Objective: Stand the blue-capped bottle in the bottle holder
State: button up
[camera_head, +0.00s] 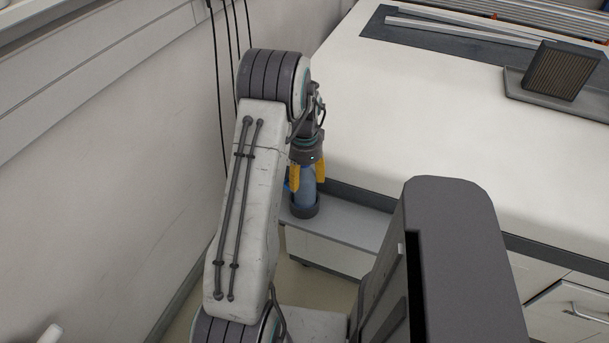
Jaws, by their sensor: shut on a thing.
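The bottle (306,187) is blue and translucent and stands about upright, with its lower end at the dark round bottle holder (304,211). I cannot tell whether it rests on the holder's floor. My gripper (307,174) points down from above with its yellow fingers on either side of the bottle's upper part, shut on it. The bottle's cap is hidden by the gripper. The holder sits on a low grey shelf (350,222), and part of it is hidden behind my arm.
A white-topped bench (440,150) stands right behind the shelf. A dark ribbed block (560,70) on a grey tray (515,92) and metal bars (440,27) lie on it. A wall (90,190) with hanging black cables (217,80) is close on the left.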

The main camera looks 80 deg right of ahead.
jog(key=o, duration=1.2)
notch_tip(320, 180, up, 12)
jog(key=shift+r, duration=0.1)
